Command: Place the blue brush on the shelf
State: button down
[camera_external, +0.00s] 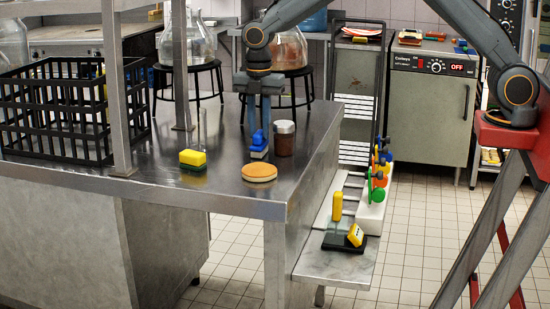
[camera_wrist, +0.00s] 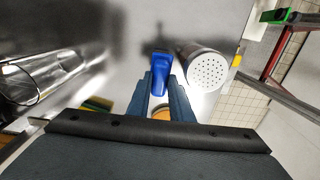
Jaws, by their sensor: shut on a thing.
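The blue brush (camera_external: 258,144) is upright at the metal table (camera_external: 222,200), with its pale base at or just above the top; I cannot tell if it touches. My gripper (camera_external: 259,126) points down and is shut on the brush. In the wrist view, the blue handle (camera_wrist: 160,70) sits between the two fingers (camera_wrist: 163,90). A low metal side shelf (camera_external: 325,262) is fixed to the table's right side. It holds a black-based stand with yellow pieces and a white rack with colored round pieces.
A round orange-topped disc (camera_external: 260,173) and yellow-green sponge (camera_external: 193,160) lie in front. A black crate (camera_external: 60,148) and post stand left.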

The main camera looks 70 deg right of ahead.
aim_at(259, 132)
notch_tip(259, 132, up, 9)
jog(key=b, duration=0.3)
jog(key=s+d+r+m, duration=0.1)
jog(key=s+d+m, duration=0.1)
jog(key=s+m, duration=0.6)
jog(key=s+d+r+m, duration=0.25)
jog(key=s+m, duration=0.25)
jog(key=m, duration=0.5)
notch_tip(259, 132, up, 4)
jog(key=s+a+m+b, duration=0.85)
jog(key=a+m, duration=0.55)
jog(key=m, duration=0.3)
jog(key=f, duration=2.1)
jog(key=f+p, duration=0.1)
jog(key=f, duration=2)
jog(key=shift+s+f, duration=0.2)
jog(key=shift+f, duration=0.05)
jog(key=shift+f, duration=0.1)
